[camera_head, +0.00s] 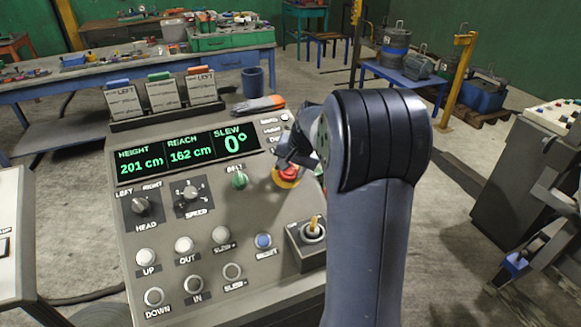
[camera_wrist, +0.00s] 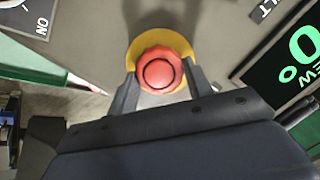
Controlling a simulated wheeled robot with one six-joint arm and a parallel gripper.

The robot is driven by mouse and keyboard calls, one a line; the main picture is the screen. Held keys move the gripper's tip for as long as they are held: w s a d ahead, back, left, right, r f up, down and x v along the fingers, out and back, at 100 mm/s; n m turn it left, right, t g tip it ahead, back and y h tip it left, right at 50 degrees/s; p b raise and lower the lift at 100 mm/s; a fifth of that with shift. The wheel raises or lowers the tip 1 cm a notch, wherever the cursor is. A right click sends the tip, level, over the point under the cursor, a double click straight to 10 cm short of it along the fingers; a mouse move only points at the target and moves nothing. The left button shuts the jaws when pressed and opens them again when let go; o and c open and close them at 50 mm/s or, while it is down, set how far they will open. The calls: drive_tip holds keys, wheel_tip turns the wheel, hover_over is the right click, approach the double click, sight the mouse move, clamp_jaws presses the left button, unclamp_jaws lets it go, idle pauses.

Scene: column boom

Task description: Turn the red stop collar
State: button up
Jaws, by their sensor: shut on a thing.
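The red stop collar (camera_wrist: 160,72) is a round red knob on a yellow ring (camera_wrist: 185,46) on the grey control panel. In the wrist view my gripper (camera_wrist: 162,84) has one dark finger on each side of the knob and is shut on it. In the head view the red collar (camera_head: 287,172) shows only in part, on its yellow base, beside my gripper (camera_head: 290,160). My arm hides some of the panel to its right.
The panel display (camera_head: 190,156) reads height 201 cm, reach 162 cm, slew 0°. Gloves (camera_head: 260,104) and a cup (camera_head: 252,81) are behind the display.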

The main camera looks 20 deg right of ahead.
drive_tip(key=shift+f, duration=0.1)
drive_tip(key=o, duration=1)
drive_tip(key=b+v, duration=0.1)
drive_tip(key=v, duration=0.9)
drive_tip(key=shift+s+r, duration=0.2)
drive_tip(key=shift+r, duration=0.15)
drive_tip(key=p+x, duration=0.1)
drive_tip(key=x, duration=0.9)
drive_tip(key=shift+w+f, duration=0.2)
drive_tip(key=shift+f, duration=0.05)
drive_tip(key=shift+n, duration=0.3)
